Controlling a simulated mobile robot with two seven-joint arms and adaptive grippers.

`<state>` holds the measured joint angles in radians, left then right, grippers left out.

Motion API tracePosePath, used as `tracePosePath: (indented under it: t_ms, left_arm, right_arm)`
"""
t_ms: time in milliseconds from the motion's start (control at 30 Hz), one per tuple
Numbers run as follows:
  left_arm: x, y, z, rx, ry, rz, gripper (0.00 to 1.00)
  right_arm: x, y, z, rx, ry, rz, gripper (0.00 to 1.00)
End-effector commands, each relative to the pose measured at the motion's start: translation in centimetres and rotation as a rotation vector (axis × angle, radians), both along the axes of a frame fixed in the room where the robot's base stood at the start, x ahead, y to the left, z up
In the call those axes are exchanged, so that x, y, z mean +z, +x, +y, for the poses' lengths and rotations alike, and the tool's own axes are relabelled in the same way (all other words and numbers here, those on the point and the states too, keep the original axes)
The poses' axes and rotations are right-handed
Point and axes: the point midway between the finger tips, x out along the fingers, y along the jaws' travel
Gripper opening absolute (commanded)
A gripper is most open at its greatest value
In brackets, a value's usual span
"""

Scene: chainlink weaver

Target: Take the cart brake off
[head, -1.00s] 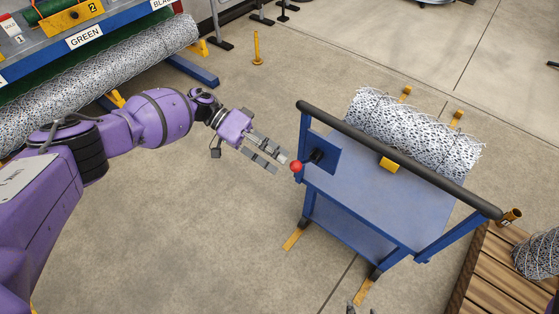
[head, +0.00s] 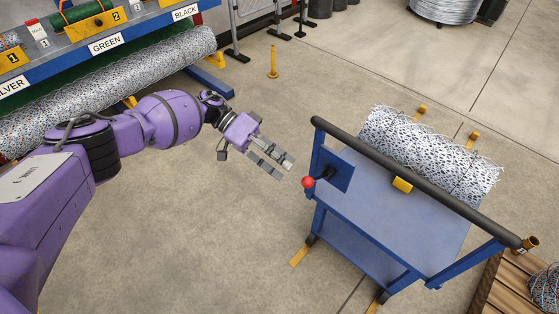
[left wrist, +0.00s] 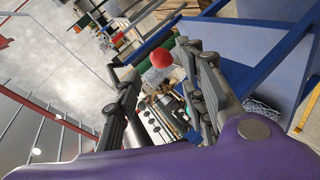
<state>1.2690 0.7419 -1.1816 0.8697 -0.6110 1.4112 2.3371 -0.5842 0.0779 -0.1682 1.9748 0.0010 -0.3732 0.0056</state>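The blue cart (head: 400,215) stands right of centre in the head view. Its brake lever has a red ball knob (head: 307,182) on a dark arm beside a blue plate (head: 335,170) near the left end of the black push bar. My left gripper (head: 284,168) is open and empty, its fingers pointing at the knob, with a small gap between the tips and the knob in the picture. In the left wrist view the red knob (left wrist: 160,56) shows in the gap between the open fingers (left wrist: 162,70). My right gripper is not in view.
A wooden pallet (head: 510,285) stands at the lower right. A machine with labelled bays (head: 105,45) is at the upper left. The floor between is clear.

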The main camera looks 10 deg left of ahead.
Motion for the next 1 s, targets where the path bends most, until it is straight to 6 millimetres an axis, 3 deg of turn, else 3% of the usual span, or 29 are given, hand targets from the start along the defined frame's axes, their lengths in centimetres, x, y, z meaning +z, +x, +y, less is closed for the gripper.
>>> tracePosePath:
  t_ms: [167,600,1000]
  left_arm:
    - [0.4,0.5,1.0,0.002,0.001,0.0,0.38]
    - [4.1,3.7,8.4,0.002,0.001,-0.001,0.38]
    - [4.9,4.3,10.1,0.0,0.0,0.0,0.38]
  right_arm:
    - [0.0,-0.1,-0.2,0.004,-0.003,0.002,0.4]
    - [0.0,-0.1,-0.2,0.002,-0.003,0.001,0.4]
    - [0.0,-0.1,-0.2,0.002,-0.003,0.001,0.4]
